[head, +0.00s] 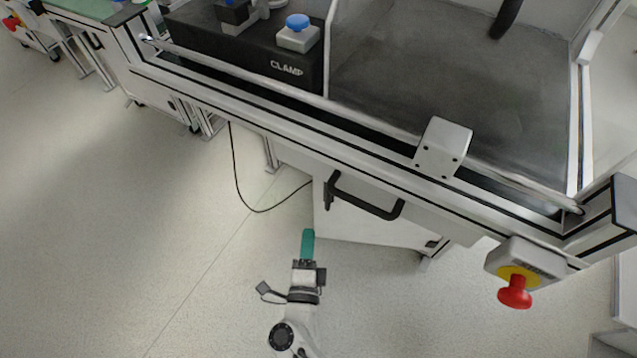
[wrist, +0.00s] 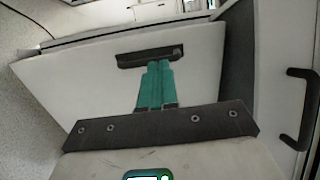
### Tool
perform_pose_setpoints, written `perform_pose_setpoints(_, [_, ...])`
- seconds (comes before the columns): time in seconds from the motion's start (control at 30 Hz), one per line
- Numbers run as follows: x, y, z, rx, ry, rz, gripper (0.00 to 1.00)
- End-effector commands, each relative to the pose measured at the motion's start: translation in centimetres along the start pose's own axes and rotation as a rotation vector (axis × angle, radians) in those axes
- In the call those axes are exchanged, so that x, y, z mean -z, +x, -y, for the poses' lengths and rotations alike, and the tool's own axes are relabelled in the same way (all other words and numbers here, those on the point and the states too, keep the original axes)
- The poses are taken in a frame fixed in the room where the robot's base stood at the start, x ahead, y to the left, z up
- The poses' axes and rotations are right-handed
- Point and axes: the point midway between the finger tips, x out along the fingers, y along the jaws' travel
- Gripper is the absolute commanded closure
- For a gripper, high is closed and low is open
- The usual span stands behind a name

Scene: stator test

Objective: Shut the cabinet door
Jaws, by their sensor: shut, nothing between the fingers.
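The cabinet under the workbench shows in the head view as a white body (head: 340,222) with a black bar handle (head: 365,198). In the wrist view a white panel (wrist: 90,80), apparently the cabinet door, stands at an angle, with a dark gap (wrist: 238,60) on its right. A short black fitting (wrist: 150,57) is on that panel. My gripper (head: 307,232) is low in front of the cabinet, left of the handle. Its teal fingers (wrist: 158,64) are shut together and empty, with tips at the black fitting in the wrist view; I cannot tell whether they touch.
Another white front (wrist: 278,80) with a black handle (wrist: 300,110) stands at the right of the wrist view. The bench's metal edge (head: 300,135) runs above my gripper. A red stop button (head: 515,292) juts out at right. A cable (head: 237,180) hangs left. Floor at left is clear.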

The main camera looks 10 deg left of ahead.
Motion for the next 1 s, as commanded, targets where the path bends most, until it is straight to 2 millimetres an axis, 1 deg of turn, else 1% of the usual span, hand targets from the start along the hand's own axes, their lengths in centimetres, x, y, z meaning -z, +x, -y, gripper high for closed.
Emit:
perform_pose_setpoints(0.13, [0.4, -0.5, -0.2, -0.020, 0.022, -0.062, 1.00])
perform_pose_setpoints(0.27, [0.5, 0.2, -0.4, -0.020, 0.025, -0.072, 1.00])
perform_pose_setpoints(0.37, [0.6, 1.6, -0.5, -0.019, 0.025, -0.071, 1.00])
perform_pose_setpoints(0.8, [1.2, 10.0, -0.7, -0.019, 0.025, -0.071, 1.00])
perform_pose_setpoints(0.9, [1.3, 11.4, -0.7, -0.019, 0.025, -0.069, 1.00])
perform_pose_setpoints(1.0, [1.4, 12.4, -0.7, -0.019, 0.023, -0.070, 1.00])
